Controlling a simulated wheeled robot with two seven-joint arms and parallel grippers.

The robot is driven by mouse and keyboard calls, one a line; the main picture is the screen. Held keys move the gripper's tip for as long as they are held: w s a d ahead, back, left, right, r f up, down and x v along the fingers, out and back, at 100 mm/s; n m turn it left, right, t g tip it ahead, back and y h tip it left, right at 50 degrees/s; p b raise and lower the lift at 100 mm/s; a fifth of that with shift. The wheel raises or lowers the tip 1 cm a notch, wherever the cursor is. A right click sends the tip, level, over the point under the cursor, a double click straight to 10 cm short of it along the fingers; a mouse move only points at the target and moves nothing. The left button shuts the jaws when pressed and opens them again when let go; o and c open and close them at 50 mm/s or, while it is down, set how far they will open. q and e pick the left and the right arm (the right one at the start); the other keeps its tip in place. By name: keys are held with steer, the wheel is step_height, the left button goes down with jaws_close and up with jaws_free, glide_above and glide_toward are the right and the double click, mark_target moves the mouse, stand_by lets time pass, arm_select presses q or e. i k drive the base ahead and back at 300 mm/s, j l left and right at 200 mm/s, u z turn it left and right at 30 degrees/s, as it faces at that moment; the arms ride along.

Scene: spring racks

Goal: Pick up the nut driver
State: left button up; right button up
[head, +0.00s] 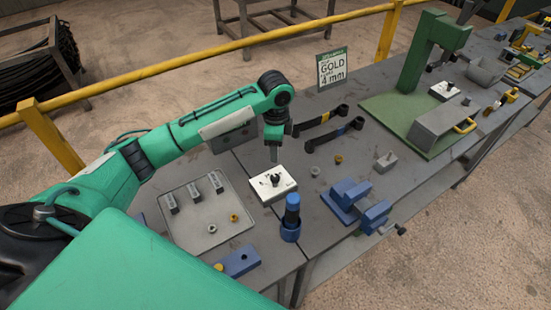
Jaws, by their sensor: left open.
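The nut driver (292,210) appears to be the upright tool with a blue grip, standing in a dark blue round holder (290,234) near the bench's front edge. Its lower part is hidden in the holder. My left gripper (274,155) points down above and behind it, over the rear edge of a white block (273,186) with a black fitting on top. The gripper is open and holds nothing; its fingers are small and the gap is hard to see. It is apart from the nut driver. My right gripper is not in view.
A grey tray (205,238) with small blocks and rings lies left of the nut driver. A blue vise (358,203) stands to its right. A green press (410,70) stands farther right.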

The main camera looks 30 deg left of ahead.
mark_target(293, 200)
steer(key=k+l, duration=0.5)
steer(key=k, duration=0.2)
steer(key=k+l, duration=0.45)
steer(key=k, duration=0.2)
